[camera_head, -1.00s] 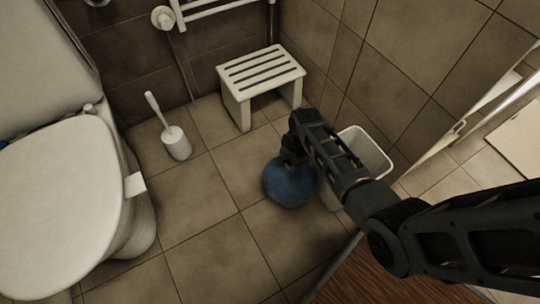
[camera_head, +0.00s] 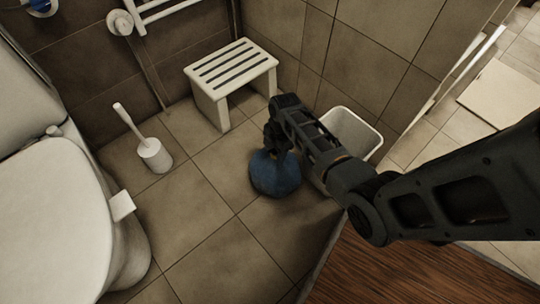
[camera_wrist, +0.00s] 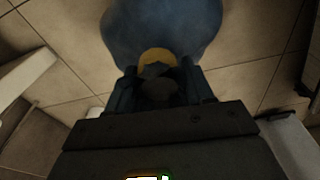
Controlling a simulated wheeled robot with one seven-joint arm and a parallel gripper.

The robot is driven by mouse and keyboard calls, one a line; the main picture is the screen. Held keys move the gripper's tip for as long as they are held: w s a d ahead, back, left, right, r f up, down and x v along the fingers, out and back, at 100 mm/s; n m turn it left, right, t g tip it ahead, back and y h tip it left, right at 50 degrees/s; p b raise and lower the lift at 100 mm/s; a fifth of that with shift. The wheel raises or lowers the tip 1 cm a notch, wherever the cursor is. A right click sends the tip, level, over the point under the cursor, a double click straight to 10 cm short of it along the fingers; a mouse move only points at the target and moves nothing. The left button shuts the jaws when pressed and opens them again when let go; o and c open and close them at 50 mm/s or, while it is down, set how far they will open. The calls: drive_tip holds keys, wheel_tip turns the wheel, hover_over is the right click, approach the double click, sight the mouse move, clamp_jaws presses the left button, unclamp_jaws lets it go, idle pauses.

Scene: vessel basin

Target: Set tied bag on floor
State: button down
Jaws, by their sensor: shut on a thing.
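The tied bag (camera_head: 275,176) is a rounded blue bag on or just above the tiled floor (camera_head: 190,215), left of the white bin; I cannot tell whether it touches the tiles. My gripper (camera_head: 277,143) points down over it and is shut on its top. In the wrist view the blue bag (camera_wrist: 160,25) fills the upper middle. A yellow tie (camera_wrist: 157,55) and a dark gathered neck show between the fingers of my gripper (camera_wrist: 158,85).
A white open bin (camera_head: 360,130) stands right of the bag, close to my arm. A white slatted stool (camera_head: 231,68) stands behind. A toilet brush (camera_head: 153,155) and the toilet (camera_head: 60,215) are at left. Floor between toilet and bag is clear.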

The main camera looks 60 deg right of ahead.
drive_tip(key=shift+f, duration=0.15)
drive_tip(key=shift+c, duration=2.2)
unclamp_jaws()
drive_tip(key=shift+f, duration=0.1)
